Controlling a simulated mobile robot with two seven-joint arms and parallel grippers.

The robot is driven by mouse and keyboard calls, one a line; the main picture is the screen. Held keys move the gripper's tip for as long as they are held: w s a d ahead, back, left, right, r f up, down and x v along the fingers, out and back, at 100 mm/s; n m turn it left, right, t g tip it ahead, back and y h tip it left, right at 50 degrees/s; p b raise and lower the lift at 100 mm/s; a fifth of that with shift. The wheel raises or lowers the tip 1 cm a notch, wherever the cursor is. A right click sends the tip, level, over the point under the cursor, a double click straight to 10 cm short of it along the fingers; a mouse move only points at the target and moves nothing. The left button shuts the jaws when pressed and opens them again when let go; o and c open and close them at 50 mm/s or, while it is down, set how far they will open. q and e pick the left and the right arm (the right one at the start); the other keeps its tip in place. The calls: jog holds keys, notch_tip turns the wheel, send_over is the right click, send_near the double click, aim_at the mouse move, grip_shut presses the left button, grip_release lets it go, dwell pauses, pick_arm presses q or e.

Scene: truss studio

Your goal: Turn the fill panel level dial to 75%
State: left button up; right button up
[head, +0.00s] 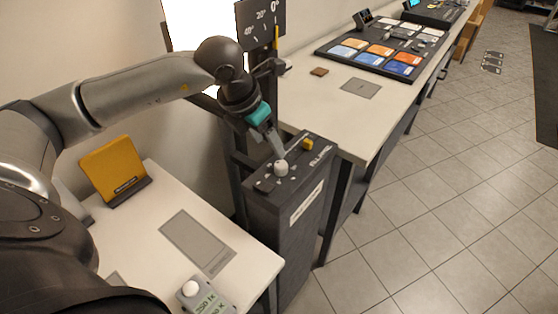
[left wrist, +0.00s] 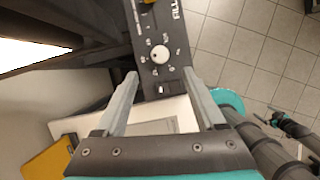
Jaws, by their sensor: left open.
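The fill panel (head: 262,213) is the slanted dark top of a dark pedestal between two tables. Its level dial is a round white knob (head: 281,168) with small white marks around it. The knob also shows in the left wrist view (left wrist: 160,54), with a small white mark on it; I cannot read the marks' values. My left gripper (head: 278,152) is just above the knob. In the left wrist view its fingers (left wrist: 161,75) are spread wide and empty, with the knob ahead between their tips, apart from both. My right gripper is not clear in either view; dark and teal arm parts show at the right of the wrist view.
A yellow part (head: 307,145) sits on the panel's far end. A long bench (head: 330,105) with colored cards stands behind. Tiled floor is free at right.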

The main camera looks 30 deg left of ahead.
aim_at(281, 164)
pick_arm(q)
jog(key=x, duration=0.9)
jog(key=shift+w+f+b, duration=0.1)
jog(key=shift+f+b, duration=0.1)
jog(key=shift+b, duration=0.1)
jog(key=shift+c, duration=0.3)
grip_shut()
